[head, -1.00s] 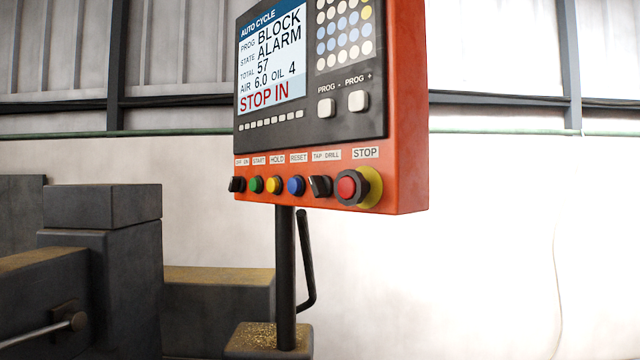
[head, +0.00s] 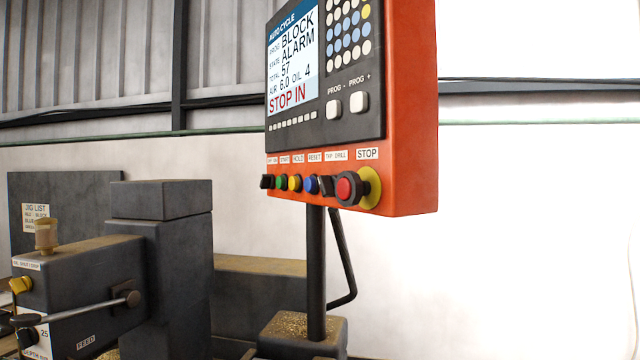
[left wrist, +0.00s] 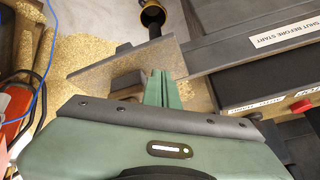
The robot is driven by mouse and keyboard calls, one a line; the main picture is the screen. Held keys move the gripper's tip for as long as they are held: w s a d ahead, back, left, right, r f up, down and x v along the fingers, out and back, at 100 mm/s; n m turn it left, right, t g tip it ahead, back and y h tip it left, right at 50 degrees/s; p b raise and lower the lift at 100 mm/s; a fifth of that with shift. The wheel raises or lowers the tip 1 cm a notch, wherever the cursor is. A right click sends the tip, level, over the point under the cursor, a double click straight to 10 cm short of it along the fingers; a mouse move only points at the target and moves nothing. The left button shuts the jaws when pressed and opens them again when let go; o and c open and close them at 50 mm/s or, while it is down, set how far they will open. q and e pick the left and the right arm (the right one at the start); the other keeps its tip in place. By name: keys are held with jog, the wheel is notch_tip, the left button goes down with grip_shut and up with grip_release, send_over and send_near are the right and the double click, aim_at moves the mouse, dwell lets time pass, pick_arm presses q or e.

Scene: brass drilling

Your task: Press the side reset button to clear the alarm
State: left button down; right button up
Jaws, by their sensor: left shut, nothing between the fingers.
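The orange control panel (head: 412,110) stands on a dark post in the head view. A blue button (head: 311,184) sits under the RESET label on the lower front strip, between the yellow HOLD button (head: 295,183) and the black TAP DRILL knob (head: 326,186). The large red STOP button (head: 346,188) is at the right end. My left gripper (left wrist: 158,88) shows only in the left wrist view, its green fingers together and empty above the machine area. My right gripper is in neither view.
A grey machine head with a lever (head: 80,312) stands left of the panel post. In the left wrist view, brass chips (left wrist: 90,50) cover the bed near a clear plate (left wrist: 130,62). A SHUT BEFORE START label (left wrist: 284,33) and a small red button (left wrist: 302,105) are at right.

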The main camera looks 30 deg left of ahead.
aim_at(310, 185)
pick_arm(q)
jog(key=w+a+r+m+t, duration=0.3)
jog(key=w+a+r+t, duration=0.2)
jog(key=w+r, duration=0.7)
jog(key=w+a+r+m+t, duration=0.3)
jog(key=w+a+r+t, duration=0.15)
jog(key=w+r, duration=0.85)
jog(key=s+a+r+m+t, duration=0.1)
jog(key=a+r+m+t, duration=0.1)
jog(key=r, duration=1.1)
jog(key=s+a+r+m+t, duration=0.2)
jog(key=a+r+t, duration=0.1)
jog(key=r, duration=1.1)
jog(key=s+a+r+m+t+y, duration=0.1)
jog(key=s+a+r+m+t, duration=0.1)
jog(key=r, duration=1.1)
jog(key=shift+s+a+r+t, duration=0.2)
jog(key=shift+a+r+t, duration=0.15)
jog(key=shift+a+t, duration=0.5)
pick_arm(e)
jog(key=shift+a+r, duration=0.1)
pick_arm(q)
jog(key=shift+d, duration=0.2)
jog(key=w+d+p, duration=0.3)
jog(key=w+d, duration=0.1)
jog(key=w, duration=0.3)
jog(key=shift+w+d, duration=0.25)
jog(key=shift+d, duration=0.05)
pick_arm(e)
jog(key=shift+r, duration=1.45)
